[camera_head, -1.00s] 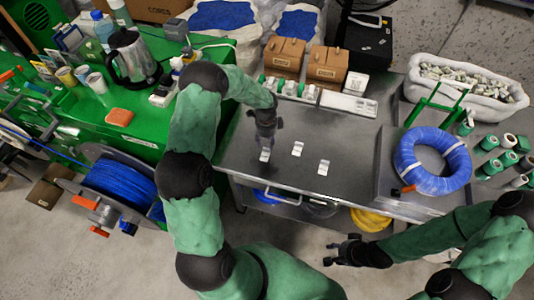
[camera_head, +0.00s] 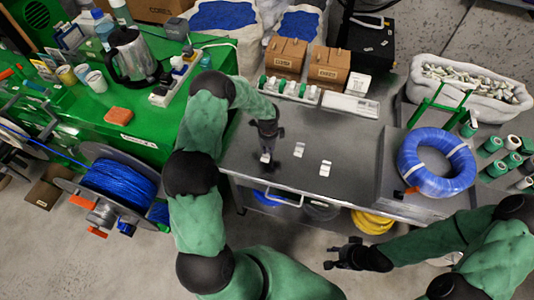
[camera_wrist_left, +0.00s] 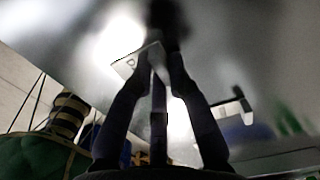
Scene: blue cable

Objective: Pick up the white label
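A white label (camera_head: 265,157) is at the tips of my left gripper (camera_head: 267,149), over the left part of the grey metal table. In the left wrist view, the label (camera_wrist_left: 128,65) sits tilted between the fingertips of my left gripper (camera_wrist_left: 160,75), which are closed on it. The label seems to be just off the tabletop. Two more white labels lie on the table to the right: one (camera_head: 299,149) in shadow, the other (camera_head: 325,168) nearer the front edge. My right gripper (camera_head: 335,255) is open and empty, in front of the table.
A blue cable coil (camera_head: 437,162) lies on the table's right side. A rack of small parts (camera_head: 290,88), a white tray (camera_head: 350,105) and brown boxes (camera_head: 328,66) line the back. A green bench (camera_head: 150,125) stands left. The table middle is otherwise clear.

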